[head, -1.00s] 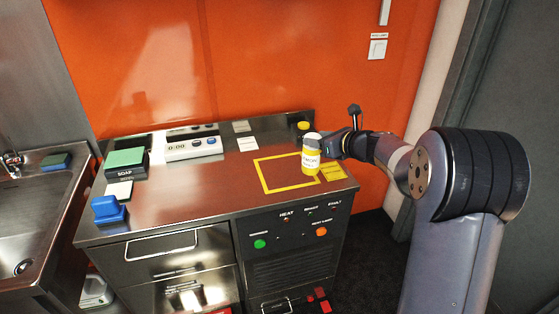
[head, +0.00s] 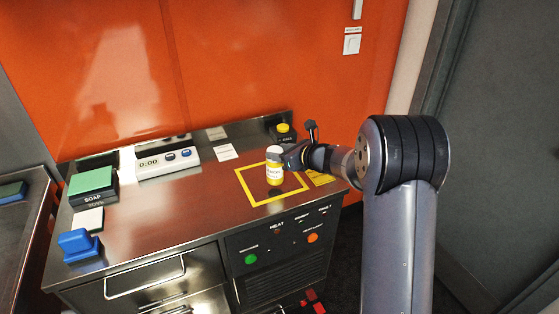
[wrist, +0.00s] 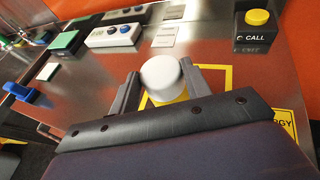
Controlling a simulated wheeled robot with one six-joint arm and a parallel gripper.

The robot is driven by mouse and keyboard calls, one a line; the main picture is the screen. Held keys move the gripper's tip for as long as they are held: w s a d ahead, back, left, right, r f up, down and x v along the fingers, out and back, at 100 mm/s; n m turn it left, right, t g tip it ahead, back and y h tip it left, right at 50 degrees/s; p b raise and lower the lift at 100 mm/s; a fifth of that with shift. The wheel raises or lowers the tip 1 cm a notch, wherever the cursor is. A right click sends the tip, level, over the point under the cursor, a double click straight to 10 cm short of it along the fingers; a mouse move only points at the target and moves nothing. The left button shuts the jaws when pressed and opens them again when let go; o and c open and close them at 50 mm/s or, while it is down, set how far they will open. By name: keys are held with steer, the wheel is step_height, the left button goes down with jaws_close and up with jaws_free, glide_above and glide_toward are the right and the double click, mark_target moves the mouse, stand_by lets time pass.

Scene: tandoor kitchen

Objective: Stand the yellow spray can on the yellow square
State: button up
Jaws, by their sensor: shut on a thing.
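The yellow spray can (head: 275,173) has a white cap and a white label. It is upright within the yellow square outline (head: 245,187) on the steel counter, as seen in the head view. Whether its base touches the counter I cannot tell. My gripper (head: 287,157) comes in from the right and is shut on the can. In the wrist view the white cap (wrist: 162,76) stands between my two fingers (wrist: 167,88), and the can's body is mostly hidden below it. Part of the yellow outline (wrist: 229,75) shows behind the fingers.
A call box with a yellow button (head: 283,130) stands behind the can. A timer panel (head: 167,160), a green-topped soap box (head: 93,184) and a blue block (head: 78,245) stand to the left. The counter's middle is clear. An orange wall (head: 200,80) rises behind.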

steer(key=shift+f, duration=1.35)
steer(key=shift+f, duration=0.2)
steer(key=o, duration=1.4)
steer(key=shift+o, duration=0.2)
steer(key=shift+r, duration=0.2)
steer(key=b+v, duration=0.1)
steer(key=v, duration=1.1)
steer(key=shift+b, duration=0.3)
